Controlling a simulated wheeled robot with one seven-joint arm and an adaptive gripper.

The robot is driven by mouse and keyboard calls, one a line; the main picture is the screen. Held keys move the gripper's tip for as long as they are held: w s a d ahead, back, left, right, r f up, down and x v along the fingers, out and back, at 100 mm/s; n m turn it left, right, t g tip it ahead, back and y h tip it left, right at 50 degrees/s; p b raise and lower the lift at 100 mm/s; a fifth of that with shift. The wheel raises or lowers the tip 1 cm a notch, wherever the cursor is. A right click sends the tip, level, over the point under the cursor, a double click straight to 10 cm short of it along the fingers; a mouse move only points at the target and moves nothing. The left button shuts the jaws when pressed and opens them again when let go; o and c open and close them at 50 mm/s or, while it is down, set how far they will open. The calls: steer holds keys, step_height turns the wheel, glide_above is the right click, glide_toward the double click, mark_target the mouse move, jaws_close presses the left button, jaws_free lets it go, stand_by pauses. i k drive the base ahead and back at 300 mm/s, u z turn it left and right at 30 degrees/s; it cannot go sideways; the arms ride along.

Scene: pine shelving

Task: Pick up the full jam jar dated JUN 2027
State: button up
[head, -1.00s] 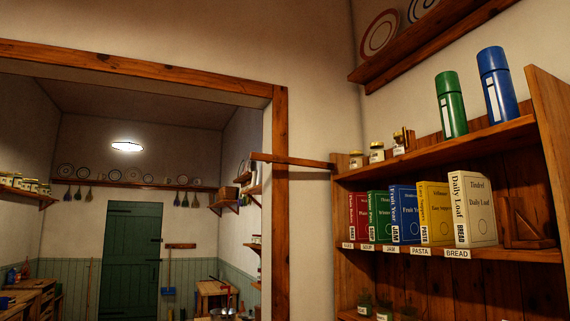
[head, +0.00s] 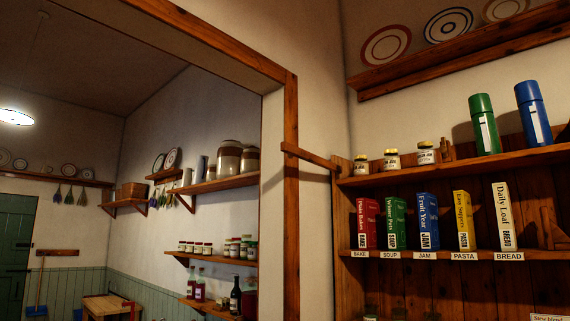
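Several small jars with pale labels and lids are in the head view, and no date can be read on any of them. Three stand on the top board of the near pine shelf: a left jar (head: 361,164), a middle jar (head: 392,160) and a right jar (head: 426,153). More small jars (head: 197,248) stand in a row on a wall shelf through the doorway, with taller jars (head: 240,247) to their right. Which jar is dated JUN 2027, and which are full, cannot be told. My gripper is not in view.
The wooden door frame (head: 291,190) divides the near shelf from the room beyond. A wooden bar (head: 308,156) juts out beside the shelf. A green flask (head: 485,124) and a blue flask (head: 533,113) stand right of the near jars. Labelled books (head: 428,222) stand below.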

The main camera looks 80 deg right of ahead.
mark_target(361, 166)
steer(key=z, duration=0.45)
steer(key=i, duration=1.6)
steer(key=z, duration=1.85)
steer(key=i, duration=0.75)
steer(key=z, duration=1.4)
steer(key=i, duration=1.1)
steer(key=z, duration=0.35)
